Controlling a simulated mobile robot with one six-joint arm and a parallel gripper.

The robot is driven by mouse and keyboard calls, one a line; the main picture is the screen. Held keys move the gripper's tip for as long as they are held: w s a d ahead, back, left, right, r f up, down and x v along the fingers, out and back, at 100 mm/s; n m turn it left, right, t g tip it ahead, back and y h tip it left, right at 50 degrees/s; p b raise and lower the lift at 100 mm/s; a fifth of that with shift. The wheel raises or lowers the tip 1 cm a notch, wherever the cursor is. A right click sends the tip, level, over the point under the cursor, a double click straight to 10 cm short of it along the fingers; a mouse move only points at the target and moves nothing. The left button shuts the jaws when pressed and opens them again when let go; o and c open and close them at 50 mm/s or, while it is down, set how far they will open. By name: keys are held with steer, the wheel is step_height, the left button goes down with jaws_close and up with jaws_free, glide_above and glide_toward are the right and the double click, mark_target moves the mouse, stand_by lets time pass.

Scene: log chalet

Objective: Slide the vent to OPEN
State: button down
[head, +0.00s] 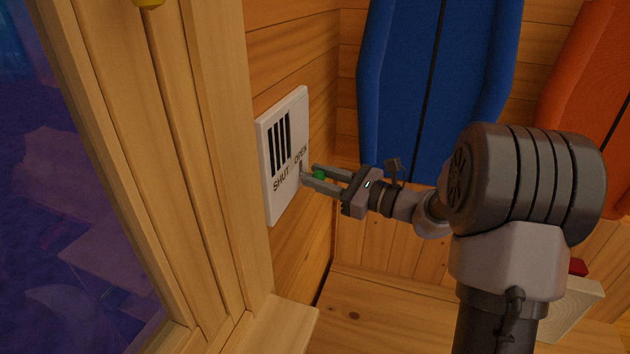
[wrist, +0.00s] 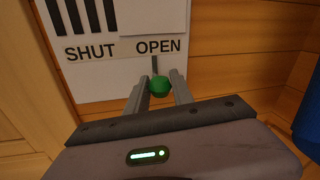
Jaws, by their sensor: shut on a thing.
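The vent is a white panel (head: 272,205) on the wooden wall, with several black slots (head: 280,138) and the words SHUT and OPEN under them. In the wrist view the vent panel (wrist: 146,17) shows its slots above SHUT and a plain white part above OPEN. A green round knob (wrist: 160,86) stands on a dark stem below the word OPEN. My gripper (wrist: 159,84) is shut on the knob, with one finger on each side of it.
A wooden window frame (head: 200,150) stands close on the left of the vent. Blue (head: 440,80) and orange (head: 590,90) padded shapes are behind my arm. A wooden surface (head: 390,310) lies below, with a red item (head: 578,267) at its right.

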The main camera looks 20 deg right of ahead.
steer(key=c, duration=1.1)
jaws_free()
steer(key=p+v, duration=0.3)
steer(key=v, duration=1.4)
steer(key=shift+s, duration=0.15)
steer(key=shift+d, duration=0.15)
